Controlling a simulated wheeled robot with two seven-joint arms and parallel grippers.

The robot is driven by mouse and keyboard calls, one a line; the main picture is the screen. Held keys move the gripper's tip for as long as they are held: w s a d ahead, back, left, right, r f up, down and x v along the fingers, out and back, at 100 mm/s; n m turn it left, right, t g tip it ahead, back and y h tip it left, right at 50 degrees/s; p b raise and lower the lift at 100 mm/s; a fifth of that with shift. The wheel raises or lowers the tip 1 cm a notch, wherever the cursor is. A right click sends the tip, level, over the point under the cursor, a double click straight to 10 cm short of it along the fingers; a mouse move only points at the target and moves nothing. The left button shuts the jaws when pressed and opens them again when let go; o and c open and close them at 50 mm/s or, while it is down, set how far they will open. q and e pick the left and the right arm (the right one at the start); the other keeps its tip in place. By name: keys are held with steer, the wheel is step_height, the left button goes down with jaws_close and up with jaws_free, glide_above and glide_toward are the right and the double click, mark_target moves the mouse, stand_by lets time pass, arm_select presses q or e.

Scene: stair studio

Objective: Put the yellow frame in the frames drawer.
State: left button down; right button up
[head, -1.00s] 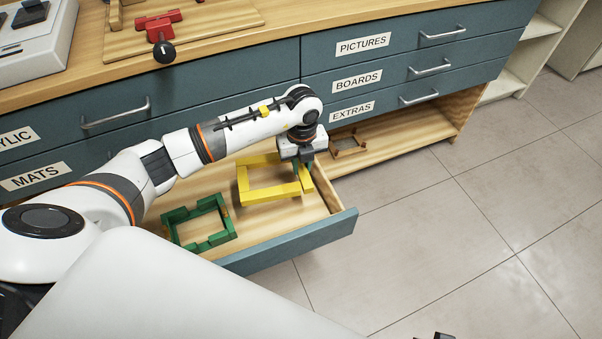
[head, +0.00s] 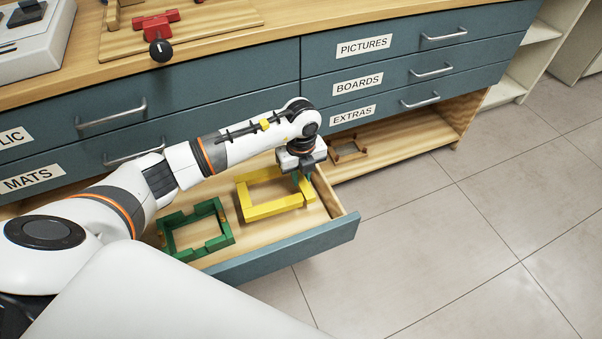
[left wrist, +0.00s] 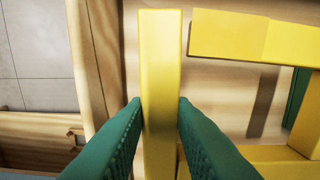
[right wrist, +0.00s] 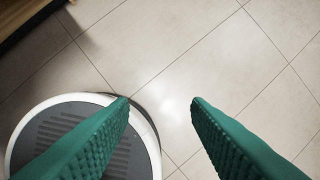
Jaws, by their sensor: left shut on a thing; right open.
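The yellow frame (head: 272,209) is inside the open drawer (head: 290,249), in its right part. My left gripper (head: 301,177) is shut on the frame's right-hand bar. In the left wrist view the green fingers of this gripper (left wrist: 159,101) press on both sides of that yellow bar (left wrist: 161,60). The frame is low in the drawer; I cannot tell whether it touches the bottom. My right gripper (right wrist: 160,100) is open and empty above the tiled floor.
A green frame (head: 222,241) lies in the drawer to the left of the yellow one. A small brown frame (head: 346,154) lies on the low shelf to the right. Closed drawers above carry labels such as EXTRAS (head: 352,115). The floor at right is clear.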

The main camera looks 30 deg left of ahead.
arm_select(q)
step_height(320, 180, down, 3)
steer(key=shift+r+b, duration=0.1)
steer(key=shift+b, duration=1.1)
steer(key=shift+f+b, duration=0.85)
steer(key=shift+f, duration=1.05)
arm_select(e)
steer(key=w+a+r+t+y, duration=0.1)
steer(key=w+a+r+t, duration=0.1)
steer(key=w+t, duration=0.3)
steer(key=shift+w+a+r+t, duration=0.3)
steer(key=shift+w+r, duration=0.3)
steer(key=shift+w, duration=0.75)
arm_select(q)
steer(key=shift+d, duration=0.15)
arm_select(e)
steer(key=shift+s+f, duration=0.15)
steer(key=shift+s, duration=0.1)
arm_select(q)
steer(key=shift+d, duration=0.15)
arm_select(e)
steer(key=shift+s+d+f+g, duration=0.25)
steer(key=shift+s+f+g, duration=0.05)
steer(key=shift+s+g, duration=0.25)
arm_select(q)
steer(key=shift+f, duration=0.15)
arm_select(e)
steer(key=shift+w+r, duration=0.1)
steer(key=shift+w, duration=0.1)
